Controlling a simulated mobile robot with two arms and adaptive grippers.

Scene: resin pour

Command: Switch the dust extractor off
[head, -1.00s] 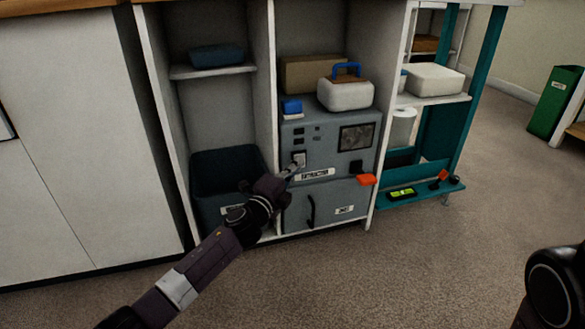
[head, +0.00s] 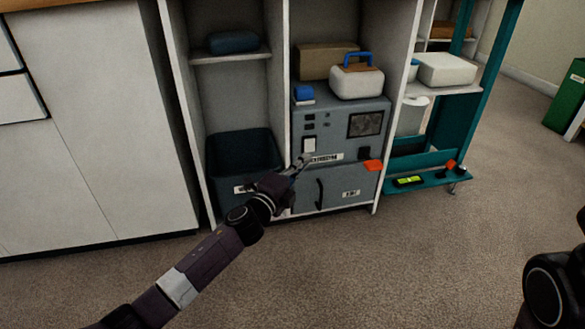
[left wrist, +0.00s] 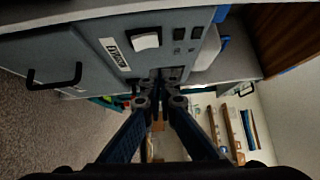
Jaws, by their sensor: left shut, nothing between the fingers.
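My left gripper (head: 304,161) is shut and empty, just below the switch in the head view. Its fingertips (left wrist: 160,78) appear apart from the switch in the left wrist view. My right gripper is not in view.
A dark bin (head: 243,160) stands in the bay left of the extractor. A white case with a blue handle (head: 356,82) and a blue item (head: 304,93) sit on top. An orange piece (head: 373,166) sticks out at front right. The carpet (head: 400,250) in front is clear.

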